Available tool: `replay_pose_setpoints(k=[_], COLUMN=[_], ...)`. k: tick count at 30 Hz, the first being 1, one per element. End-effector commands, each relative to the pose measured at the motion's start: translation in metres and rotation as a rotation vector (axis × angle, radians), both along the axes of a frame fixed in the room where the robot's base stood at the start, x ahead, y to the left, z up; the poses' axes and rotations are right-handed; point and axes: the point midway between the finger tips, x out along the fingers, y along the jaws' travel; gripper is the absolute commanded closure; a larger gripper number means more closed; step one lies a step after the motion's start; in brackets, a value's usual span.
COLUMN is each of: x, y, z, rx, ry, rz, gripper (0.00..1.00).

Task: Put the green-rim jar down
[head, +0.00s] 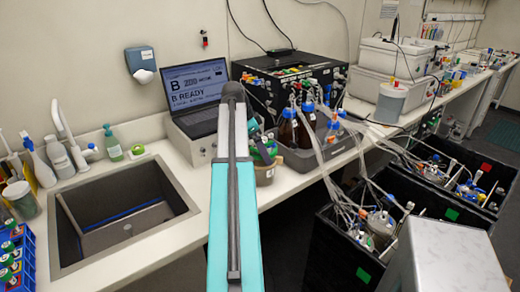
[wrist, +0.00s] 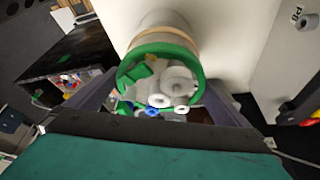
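The green-rim jar (wrist: 165,36) fills the upper middle of the wrist view, its open mouth toward the camera. White caps, a blue-ringed piece and green pieces show inside it. My gripper (wrist: 160,92) has one finger on each side of the jar, close against the rim, and appears shut on it. In the head view the jar (head: 265,176) shows just right of my arm, by the bench's front edge, partly hidden by the arm. Whether its base touches the bench (head: 295,180) cannot be told.
A laptop (head: 196,90) on a grey box stands behind my arm. A grey tray (head: 322,155) with brown bottles and tubing is right of the jar. A sink (head: 120,215) is at left. Black bins (head: 335,250) with vessels stand at right, below the bench.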

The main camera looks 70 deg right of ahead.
Motion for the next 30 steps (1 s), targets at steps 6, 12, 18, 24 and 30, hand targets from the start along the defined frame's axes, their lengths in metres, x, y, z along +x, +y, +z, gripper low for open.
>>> replay_pose_setpoints(k=[6, 12, 18, 24, 30], x=[0.0, 0.005, 0.013, 0.021, 0.029], y=[0.0, 0.003, 0.008, 0.014, 0.02], z=[0.004, 0.015, 0.037, 0.062, 0.088], rx=[-0.001, -0.001, -0.002, -0.002, -0.002], ry=[-0.001, -0.001, 0.0, 0.0, 0.0], rz=[0.0, 0.0, 0.001, 0.001, 0.001], gripper=[0.0, 0.0, 0.0, 0.0, 0.0])
